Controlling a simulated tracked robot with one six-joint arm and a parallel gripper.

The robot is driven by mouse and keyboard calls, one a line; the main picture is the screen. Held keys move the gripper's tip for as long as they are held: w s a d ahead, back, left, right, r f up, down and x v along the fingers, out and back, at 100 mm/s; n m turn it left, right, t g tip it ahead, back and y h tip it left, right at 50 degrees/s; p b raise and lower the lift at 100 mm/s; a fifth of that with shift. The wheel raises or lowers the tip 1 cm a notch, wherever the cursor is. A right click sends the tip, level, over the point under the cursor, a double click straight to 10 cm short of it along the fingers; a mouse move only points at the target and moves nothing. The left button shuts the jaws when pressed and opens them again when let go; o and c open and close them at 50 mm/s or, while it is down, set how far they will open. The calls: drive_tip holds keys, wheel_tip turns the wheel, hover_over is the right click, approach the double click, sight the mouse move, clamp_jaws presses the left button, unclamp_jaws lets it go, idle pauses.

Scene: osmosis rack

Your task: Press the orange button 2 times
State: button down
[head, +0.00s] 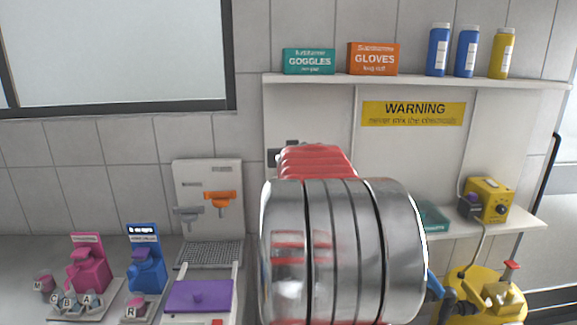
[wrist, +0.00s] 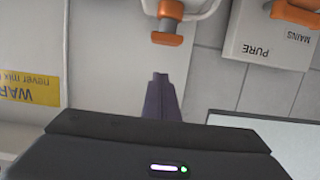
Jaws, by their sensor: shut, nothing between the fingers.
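My gripper (wrist: 160,78) is shut and empty in the wrist view, its dark fingertips in front of the pale wall board. I cannot tell which of these, if any, is the orange button. In the head view my silver arm hides the gripper and the area behind it.
An orange tap (head: 219,197) and a grey tap (head: 187,213) are on a white panel at left. A yellow warning sign (head: 413,113) is on the board. Several bottles and boxes stand on the upper shelf (head: 420,80). A yellow box (head: 488,200) is on the lower shelf.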

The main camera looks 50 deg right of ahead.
drive_tip(key=shift+w+d+f, duration=0.25)
drive_tip(key=shift+f, duration=0.5)
drive_tip(key=shift+w+d+f, duration=0.25)
drive_tip(key=shift+d+f, duration=0.05)
drive_tip(key=shift+f, duration=0.45)
drive_tip(key=shift+w+d+f, duration=0.25)
drive_tip(key=shift+f, duration=0.5)
drive_tip(key=shift+f, duration=1.6)
